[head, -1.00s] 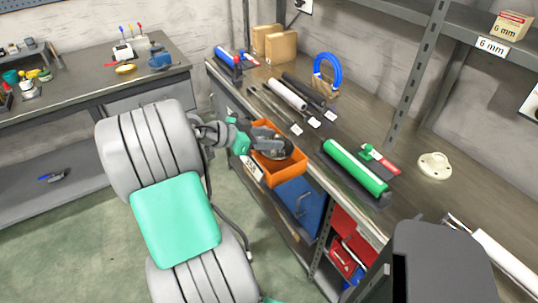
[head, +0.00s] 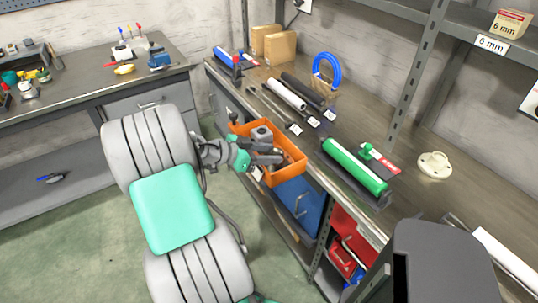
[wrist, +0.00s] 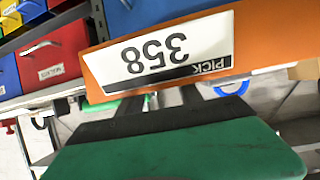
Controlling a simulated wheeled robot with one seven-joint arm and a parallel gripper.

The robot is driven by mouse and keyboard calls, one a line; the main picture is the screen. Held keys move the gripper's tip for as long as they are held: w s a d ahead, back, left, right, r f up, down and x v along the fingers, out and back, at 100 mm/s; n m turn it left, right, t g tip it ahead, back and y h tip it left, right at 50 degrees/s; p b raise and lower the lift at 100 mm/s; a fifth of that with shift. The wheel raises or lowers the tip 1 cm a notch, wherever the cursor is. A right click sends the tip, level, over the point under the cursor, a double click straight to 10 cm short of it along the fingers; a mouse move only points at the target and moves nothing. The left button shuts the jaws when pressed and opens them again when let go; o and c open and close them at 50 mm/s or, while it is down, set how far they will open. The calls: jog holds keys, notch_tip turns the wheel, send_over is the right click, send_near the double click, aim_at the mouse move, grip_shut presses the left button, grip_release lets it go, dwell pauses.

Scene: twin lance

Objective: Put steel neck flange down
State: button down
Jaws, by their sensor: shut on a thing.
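My gripper (head: 275,158) reaches over the near wall of an orange bin (head: 287,178), its fingers low inside it. It is shut on the steel neck flange (head: 289,154), which is mostly hidden by the fingers; only a dark grey bit shows near the tips. Another grey part with a hollow round top (head: 262,133) stands in the bin just behind the fingers. In the wrist view the bin's front wall (wrist: 262,45) carries an upside-down label reading PICK 358 (wrist: 160,55), which hides the fingertips and what they hold.
A green roll (head: 354,166), a pale flange (head: 434,165) and dark and white rolls (head: 287,94) lie on the bench. Bare bench top shows behind the green roll.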

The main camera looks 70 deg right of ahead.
jog(key=shift+a+f, duration=0.15)
jog(key=shift+f, duration=0.5)
jog(key=c, duration=0.8)
grip_release()
jog(key=shift+s+a+f, duration=0.15)
jog(key=shift+s+f, duration=0.05)
jog(key=shift+f, duration=0.05)
jog(key=shift+r, duration=0.1)
jog(key=shift+r+p, duration=0.3)
jog(key=shift+r, duration=0.05)
jog(key=d+r+v, duration=0.1)
jog(key=v, duration=1.1)
jog(key=w+a+f+n+t+y, duration=0.2)
jog(key=w+a+f+n+t, duration=0.1)
jog(key=w+a+n+t, duration=0.8)
jog(key=w+a+n+y, duration=0.1)
jog(key=a+n+y, duration=0.2)
jog(key=a+n, duration=0.5)
jog(key=w+a+n+t+y, duration=0.1)
jog(key=a+n+y, duration=0.2)
jog(key=a+n, duration=0.5)
jog(key=a, duration=1.3)
jog(key=shift+w+a+f+n+y, duration=0.15)
jog(key=shift+w+a+n+y, duration=0.15)
jog(key=shift+w+y, duration=0.1)
